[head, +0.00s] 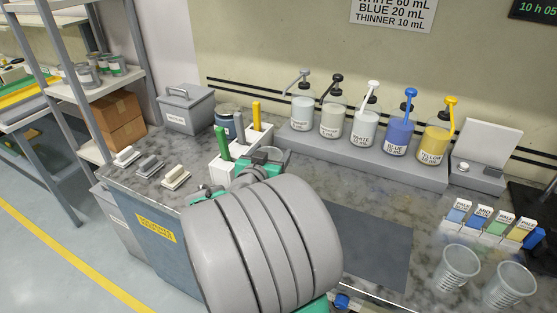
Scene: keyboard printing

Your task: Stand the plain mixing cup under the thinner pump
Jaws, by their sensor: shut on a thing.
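My gripper (262,158) is shut on a clear cup (284,155), in front of the pump shelf and right of the white holder. Only part of the cup's rim shows, the rest is hidden by my gripper and arm, so I cannot tell whether it has markings. Pump bottles stand in a row on a grey shelf: a grey-topped one (302,112), a black-topped one (332,117), a white-topped one (364,127), a blue one (398,136) and a yellow one (434,144). The pale bottles' labels are too small to read surely. The held cup is apart from the bottles.
Two clear cups (459,267) (510,286) stand at the front right, near a rack of colour cards (488,222). A white holder (228,167) with coloured handles stands left of my gripper. A dark mat (372,245) lies bare at centre right. A scale-like device (478,178) is right of the shelf.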

